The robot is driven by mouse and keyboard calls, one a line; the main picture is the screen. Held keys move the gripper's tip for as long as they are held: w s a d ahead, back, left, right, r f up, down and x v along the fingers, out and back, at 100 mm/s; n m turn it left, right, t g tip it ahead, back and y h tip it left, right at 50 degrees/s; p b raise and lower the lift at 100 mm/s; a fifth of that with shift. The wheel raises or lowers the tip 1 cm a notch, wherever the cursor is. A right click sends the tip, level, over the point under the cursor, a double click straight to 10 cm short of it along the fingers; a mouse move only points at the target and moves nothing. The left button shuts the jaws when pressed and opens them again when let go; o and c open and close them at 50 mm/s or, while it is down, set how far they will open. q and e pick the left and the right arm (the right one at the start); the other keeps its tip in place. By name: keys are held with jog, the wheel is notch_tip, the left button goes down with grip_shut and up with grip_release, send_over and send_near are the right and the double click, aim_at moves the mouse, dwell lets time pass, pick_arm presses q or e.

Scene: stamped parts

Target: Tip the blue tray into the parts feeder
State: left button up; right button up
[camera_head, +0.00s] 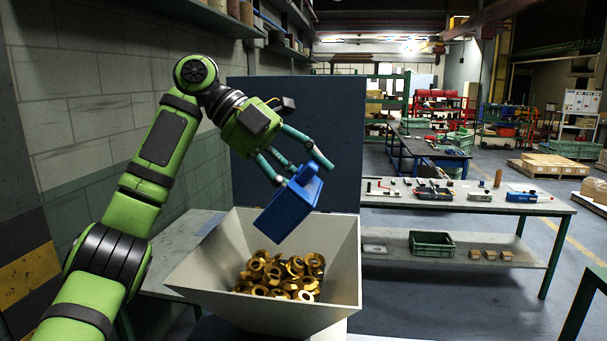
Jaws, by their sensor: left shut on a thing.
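The blue tray (287,212) is tilted steeply above the parts feeder, with its lower edge toward the feeder's opening. My left gripper (305,174) is shut on the tray's upper end and holds it in the air. The parts feeder (341,262) is a pale, wide-mouthed hopper below the tray. Several brass-coloured ring-shaped parts (280,277) lie in a heap at the bottom of the feeder. The inside of the tray is turned away, so I cannot tell whether it holds parts. My right gripper is not in view.
A dark blue panel (335,130) stands upright behind the feeder. A workbench (460,201) with tools stands to the right, with a green crate (432,244) on its lower shelf. A block wall (75,100) is close on the left.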

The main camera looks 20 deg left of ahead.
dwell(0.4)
pick_arm(q)
jog(key=shift+d+r+y+p, duration=0.25)
jog(key=shift+y+p, duration=0.25)
jog(key=shift+p, duration=0.6)
jog(key=d+f+y, duration=0.1)
jog(key=y, duration=0.1)
jog(key=w+d+f+g+y, duration=0.1)
jog(key=d+y, duration=0.1)
jog(key=shift+d+f+y, duration=0.1)
jog(key=shift+f+y, duration=0.2)
jog(key=shift+y, duration=0.1)
jog(key=shift+w+d+f+g+y, duration=0.1)
jog(key=shift+d+f+g+y, duration=0.25)
jog(key=shift+f+y, duration=0.4)
jog(key=shift+w+d+f+g+y, duration=0.15)
jog(key=shift+d+f+y, duration=0.3)
jog(key=shift+y, duration=0.45)
jog(key=shift+w+d+f+g+y, duration=0.1)
jog(key=shift+d+f+g+y, duration=0.25)
jog(key=shift+f+y, duration=0.35)
